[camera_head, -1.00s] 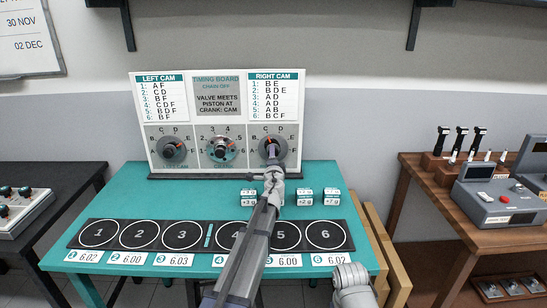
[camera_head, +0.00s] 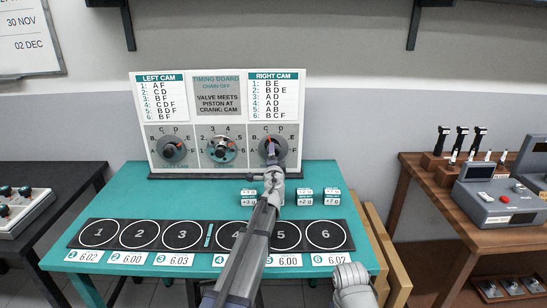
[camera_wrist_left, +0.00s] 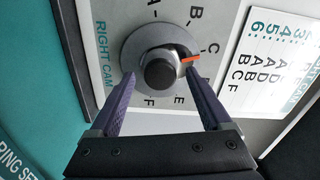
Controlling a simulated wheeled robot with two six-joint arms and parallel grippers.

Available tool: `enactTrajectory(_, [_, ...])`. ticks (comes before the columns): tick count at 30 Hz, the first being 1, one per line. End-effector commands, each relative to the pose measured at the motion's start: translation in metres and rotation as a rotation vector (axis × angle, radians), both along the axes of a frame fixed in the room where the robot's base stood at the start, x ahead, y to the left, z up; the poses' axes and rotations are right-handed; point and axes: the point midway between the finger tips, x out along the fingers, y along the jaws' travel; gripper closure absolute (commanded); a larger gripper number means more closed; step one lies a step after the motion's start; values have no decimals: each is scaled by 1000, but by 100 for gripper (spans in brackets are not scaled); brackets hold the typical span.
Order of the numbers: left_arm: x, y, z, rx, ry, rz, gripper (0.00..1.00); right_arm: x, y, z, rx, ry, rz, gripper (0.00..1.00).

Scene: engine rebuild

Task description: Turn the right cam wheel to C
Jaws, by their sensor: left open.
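The right cam wheel (camera_head: 270,147) is a grey dial at the right of the timing board, with a dark round knob and an orange pointer. It fills the middle of the left wrist view (camera_wrist_left: 160,72), where the orange pointer (camera_wrist_left: 191,58) points toward the letter C (camera_wrist_left: 213,47). My left gripper (camera_wrist_left: 160,78) is open, with one purple finger on each side of the knob and visible gaps to it. In the head view my left gripper (camera_head: 271,158) is in front of the wheel and covers its lower part. My right gripper is not in view.
The crank dial (camera_head: 221,149) and left cam wheel (camera_head: 172,149) are beside it on the timing board (camera_head: 218,82). Small labelled blocks (camera_head: 305,196) stand on the teal table (camera_head: 150,200) right of my left arm. A numbered black strip (camera_head: 260,236) lies in front.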

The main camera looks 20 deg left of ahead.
Motion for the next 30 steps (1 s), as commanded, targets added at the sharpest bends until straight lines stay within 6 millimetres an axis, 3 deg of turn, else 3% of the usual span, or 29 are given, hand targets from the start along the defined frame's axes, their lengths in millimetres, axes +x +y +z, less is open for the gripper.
enactTrajectory(5, [-16,-4,0,0,0,0,18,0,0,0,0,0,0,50])
enactTrajectory(16, [-70,-20,0,0,0,-1,18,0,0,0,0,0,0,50])
enactTrajectory(27, [-74,-21,0,0,0,0,18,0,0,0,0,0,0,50])
enactTrajectory(30, [-74,-21,11,0,0,0,18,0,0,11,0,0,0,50])
